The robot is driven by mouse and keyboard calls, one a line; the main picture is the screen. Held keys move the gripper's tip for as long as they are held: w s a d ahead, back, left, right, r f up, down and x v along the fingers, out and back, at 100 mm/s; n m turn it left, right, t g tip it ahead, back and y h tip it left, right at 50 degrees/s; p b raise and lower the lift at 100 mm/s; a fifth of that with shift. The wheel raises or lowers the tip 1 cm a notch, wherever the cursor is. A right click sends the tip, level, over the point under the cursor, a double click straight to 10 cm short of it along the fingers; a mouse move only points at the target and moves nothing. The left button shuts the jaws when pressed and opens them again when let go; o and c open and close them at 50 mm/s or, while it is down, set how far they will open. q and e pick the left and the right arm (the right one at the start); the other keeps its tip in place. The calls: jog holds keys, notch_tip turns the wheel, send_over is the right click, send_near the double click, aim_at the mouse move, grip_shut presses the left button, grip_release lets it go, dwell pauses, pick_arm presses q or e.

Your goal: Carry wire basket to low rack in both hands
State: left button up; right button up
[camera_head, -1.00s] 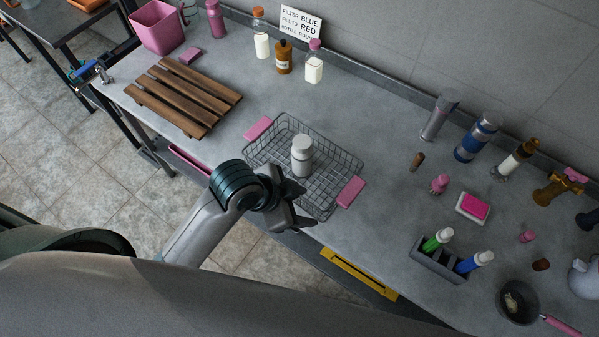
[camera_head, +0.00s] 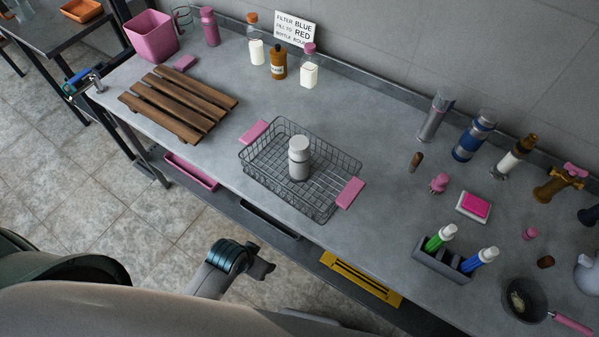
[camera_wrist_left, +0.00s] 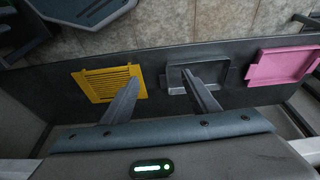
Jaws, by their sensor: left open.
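The wire basket (camera_head: 278,203) stands on the grey bench in the head view, with a pink grip at each end, the left grip (camera_head: 254,132) and the right grip (camera_head: 350,193). A white lidded bottle (camera_head: 299,160) stands upright inside it. My left gripper (camera_head: 264,270) is in front of the bench, below and apart from the basket. The left wrist view shows its two fingers (camera_wrist_left: 160,78) spread with nothing between them. A low wooden slatted rack (camera_head: 180,103) lies on the bench, left of the basket. My right gripper is not in view.
Below the bench top are a pink tray (camera_head: 191,172), a dark tray (camera_head: 268,219) and a yellow slotted tray (camera_head: 360,278). Bottles (camera_head: 278,65) stand behind the basket. A marker holder (camera_head: 440,262) and a pan (camera_head: 524,300) are at right. Bench between rack and basket is clear.

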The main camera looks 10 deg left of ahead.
pick_arm(q)
jog(key=s+a+f+g+b, duration=0.1)
jog(key=s+f, duration=0.1)
jog(key=f, duration=0.6)
jog(key=s+a+f+b, duration=0.1)
jog(key=s+f+b, duration=0.1)
jog(key=f, duration=0.6)
jog(key=s+a+f+b, duration=0.2)
jog(key=s+f+b, duration=0.1)
jog(key=s+f, duration=0.8)
jog(key=s+a+f+n+g+y+b, duration=0.1)
jog(key=s+a+f+b, duration=0.2)
jog(key=s+f, duration=0.8)
jog(key=shift+f, duration=0.85)
